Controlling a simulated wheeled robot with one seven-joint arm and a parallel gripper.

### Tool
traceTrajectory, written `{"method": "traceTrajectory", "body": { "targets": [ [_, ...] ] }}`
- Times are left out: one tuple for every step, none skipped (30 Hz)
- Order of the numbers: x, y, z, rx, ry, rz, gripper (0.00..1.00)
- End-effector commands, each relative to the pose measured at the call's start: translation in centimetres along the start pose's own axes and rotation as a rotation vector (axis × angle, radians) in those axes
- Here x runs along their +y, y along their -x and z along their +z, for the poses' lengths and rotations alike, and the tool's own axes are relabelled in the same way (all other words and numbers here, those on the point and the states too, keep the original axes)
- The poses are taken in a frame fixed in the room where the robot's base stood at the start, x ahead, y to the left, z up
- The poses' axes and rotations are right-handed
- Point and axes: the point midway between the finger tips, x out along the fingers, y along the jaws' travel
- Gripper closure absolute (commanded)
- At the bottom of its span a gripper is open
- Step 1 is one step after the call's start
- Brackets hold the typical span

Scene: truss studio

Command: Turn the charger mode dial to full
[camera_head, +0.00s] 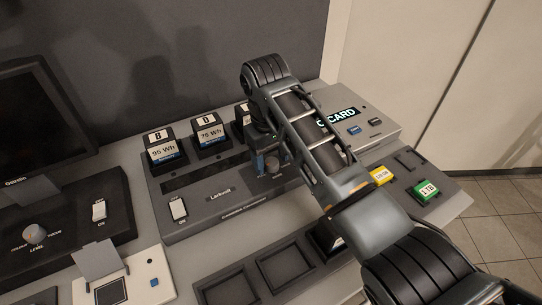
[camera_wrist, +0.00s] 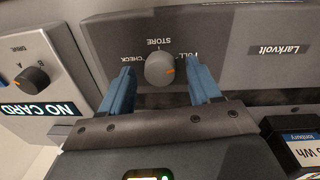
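The charger (camera_head: 222,190) is a dark grey unit marked Larkvolt on the bench. Its mode dial (camera_wrist: 160,69) is a round grey knob on the panel, with the words STORE, FULL and CHECK around it. An orange mark shows on the dial's right side in the wrist view; I cannot tell exactly which word it points to. My gripper (camera_wrist: 158,88) is open, with one blue finger on each side of the dial and gaps visible. In the head view, my gripper (camera_head: 265,163) is over the charger's right part, and my arm hides some of it.
Battery packs (camera_head: 164,148) stand at the charger's back, and a white ON switch (camera_head: 178,209) is at its left. A card reader (camera_wrist: 30,90) showing NO CARD adjoins it. Yellow and green cards (camera_head: 427,190) lie right. A monitor (camera_head: 35,125) stands left.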

Motion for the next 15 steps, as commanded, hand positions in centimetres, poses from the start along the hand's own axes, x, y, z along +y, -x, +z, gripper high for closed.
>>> {"method": "traceTrajectory", "body": {
  "targets": [
    [0.0, 0.0, 0.0, 0.000, 0.001, 0.000, 0.38],
    [0.0, 0.0, 0.0, 0.001, 0.001, 0.000, 0.38],
    [0.0, 0.0, 0.0, 0.001, 0.001, 0.000, 0.38],
    [0.0, 0.0, 0.0, 0.001, 0.001, 0.000, 0.38],
    [0.0, 0.0, 0.0, 0.001, 0.001, 0.000, 0.38],
    [0.0, 0.1, 0.0, 0.001, 0.001, 0.000, 0.38],
    [0.0, 0.1, -0.1, 0.001, 0.001, 0.000, 0.38],
    [0.0, 0.3, -0.1, 0.002, 0.001, 0.000, 0.38],
    [0.0, 0.6, -0.1, 0.003, 0.001, 0.000, 0.38],
    [0.0, 0.9, -0.1, 0.003, 0.001, 0.000, 0.38],
    [0.0, 1.2, -0.1, 0.003, 0.001, 0.000, 0.38],
    [0.0, 1.8, -0.1, 0.005, 0.001, 0.000, 0.38],
    [0.0, 2.3, -0.1, 0.005, 0.001, 0.000, 0.38],
    [0.0, 2.8, -0.1, 0.004, 0.001, 0.000, 0.38],
    [0.0, 3.5, -0.1, 0.005, 0.001, 0.000, 0.38]
  ]
}}
